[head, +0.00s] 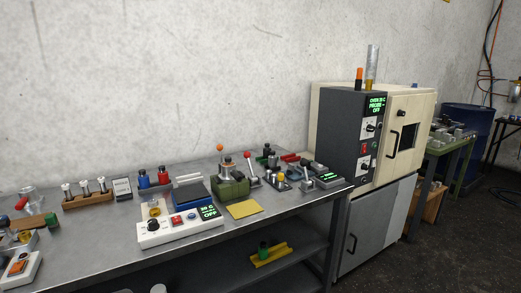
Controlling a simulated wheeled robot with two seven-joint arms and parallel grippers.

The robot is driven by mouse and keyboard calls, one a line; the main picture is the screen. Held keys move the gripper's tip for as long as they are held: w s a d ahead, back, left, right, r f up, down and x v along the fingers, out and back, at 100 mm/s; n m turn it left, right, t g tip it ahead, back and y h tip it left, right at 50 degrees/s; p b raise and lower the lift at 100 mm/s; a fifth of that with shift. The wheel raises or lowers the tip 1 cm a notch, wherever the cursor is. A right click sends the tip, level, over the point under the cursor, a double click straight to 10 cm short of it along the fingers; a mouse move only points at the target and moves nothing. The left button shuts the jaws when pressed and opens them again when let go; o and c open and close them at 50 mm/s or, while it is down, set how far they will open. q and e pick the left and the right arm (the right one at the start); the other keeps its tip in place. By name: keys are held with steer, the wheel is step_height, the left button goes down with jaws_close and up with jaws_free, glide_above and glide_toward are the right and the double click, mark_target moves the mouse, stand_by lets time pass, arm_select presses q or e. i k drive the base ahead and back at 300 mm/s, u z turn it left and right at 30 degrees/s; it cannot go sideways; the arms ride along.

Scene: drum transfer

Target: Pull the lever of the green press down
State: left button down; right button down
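The green press (232,188) stands on the grey metal workbench, right of the middle of the bench, with a metal top part. A lever with an orange ball (220,148) stands up at its back left. A second lever with a red ball (247,155) stands upright just right of the press; I cannot tell whether it belongs to the press. Neither of my grippers is in view, and nothing is touching the press.
A white control box (180,228) with a display reading OFF is at front left of the press. A yellow pad (244,209) lies in front. Small metal devices stand close on the right. A tall oven (398,140) stands beyond the bench's right end.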

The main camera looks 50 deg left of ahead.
mark_target(246, 155)
steer(key=u, duration=0.35)
steer(key=i, duration=0.9)
steer(key=u, duration=1.55)
steer(key=i, duration=0.75)
steer(key=u, duration=0.75)
